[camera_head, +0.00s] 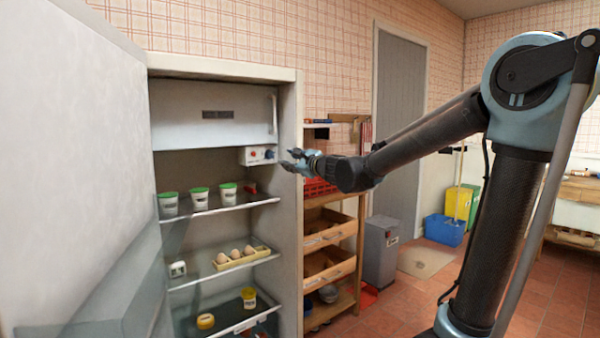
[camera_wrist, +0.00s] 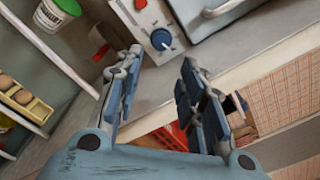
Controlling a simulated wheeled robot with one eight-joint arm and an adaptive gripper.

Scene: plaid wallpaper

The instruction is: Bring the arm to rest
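My gripper (camera_head: 290,161) is at the right front edge of an open fridge (camera_head: 290,240), close to the control box (camera_head: 258,155) under the freezer compartment. In the wrist view my gripper (camera_wrist: 160,75) has its two fingers apart with nothing between them. The blue knob (camera_wrist: 161,40) of the control box shows just beyond the fingertips, and a red knob lies further off. My arm (camera_head: 430,130) stretches out to the left from the upright column at the right of the head view.
The fridge door (camera_head: 70,150) stands open at the left. Shelves hold white tubs with green lids (camera_head: 200,198), an egg tray (camera_head: 240,257) and yellow items (camera_head: 248,297). A wooden rack (camera_head: 330,235), a grey bin (camera_head: 381,250) and a blue bucket (camera_head: 444,230) stand to the right.

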